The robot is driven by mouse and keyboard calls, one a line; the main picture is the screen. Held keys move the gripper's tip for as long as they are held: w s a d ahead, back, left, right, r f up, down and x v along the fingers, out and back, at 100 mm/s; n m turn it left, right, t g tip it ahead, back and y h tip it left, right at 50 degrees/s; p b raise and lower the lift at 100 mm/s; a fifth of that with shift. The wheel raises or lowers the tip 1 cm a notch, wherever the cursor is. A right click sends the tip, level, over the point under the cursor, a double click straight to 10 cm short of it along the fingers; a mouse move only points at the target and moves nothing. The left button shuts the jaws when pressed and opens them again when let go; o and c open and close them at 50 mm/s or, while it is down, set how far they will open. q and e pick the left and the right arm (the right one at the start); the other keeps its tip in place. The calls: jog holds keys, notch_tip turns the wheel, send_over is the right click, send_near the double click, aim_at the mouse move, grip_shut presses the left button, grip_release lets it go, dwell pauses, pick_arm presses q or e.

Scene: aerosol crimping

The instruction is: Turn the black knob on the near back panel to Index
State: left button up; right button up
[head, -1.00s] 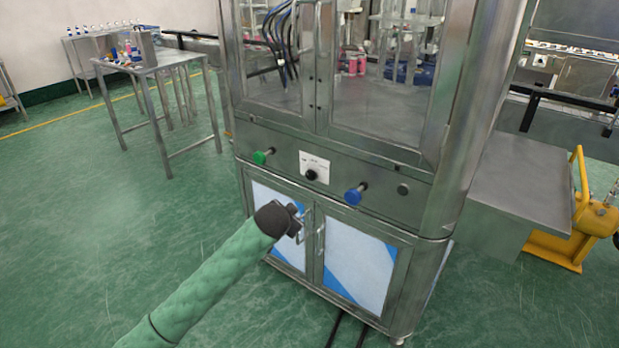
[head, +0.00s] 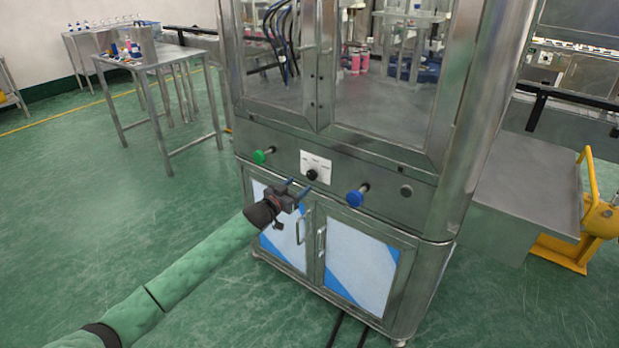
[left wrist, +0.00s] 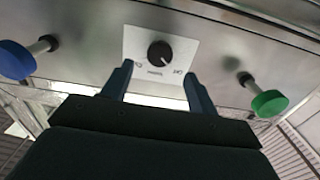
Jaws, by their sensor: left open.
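The black knob (head: 311,174) sits on a white label plate (head: 318,160) in the steel panel, between a green button and a blue button. In the left wrist view the knob (left wrist: 160,51) shows beyond my fingertips, centred a little above the gap between them. The label's small print is too blurred to read in full. My left gripper (head: 298,186) is open and empty, just below and short of the knob, its fingers pointing at the panel. The fingers (left wrist: 158,75) do not touch the knob. My right gripper is not in view.
The green button (head: 262,156) and blue button (head: 356,196) stick out on either side. Cabinet doors (head: 345,265) with handles lie below the panel. A steel table (head: 150,62) stands at the left, and a yellow device (head: 590,225) at the right. Green floor is open at left.

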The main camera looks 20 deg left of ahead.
aim_at(310, 176)
pick_arm(q)
jog(key=p+x, duration=0.1)
jog(key=x, duration=0.5)
jog(key=shift+w, duration=0.1)
jog(key=shift+w+d, duration=0.2)
jog(key=shift+w, duration=0.35)
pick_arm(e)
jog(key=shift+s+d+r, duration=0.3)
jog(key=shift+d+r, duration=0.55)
pick_arm(q)
jog(key=shift+c, duration=0.2)
jog(key=c, duration=1)
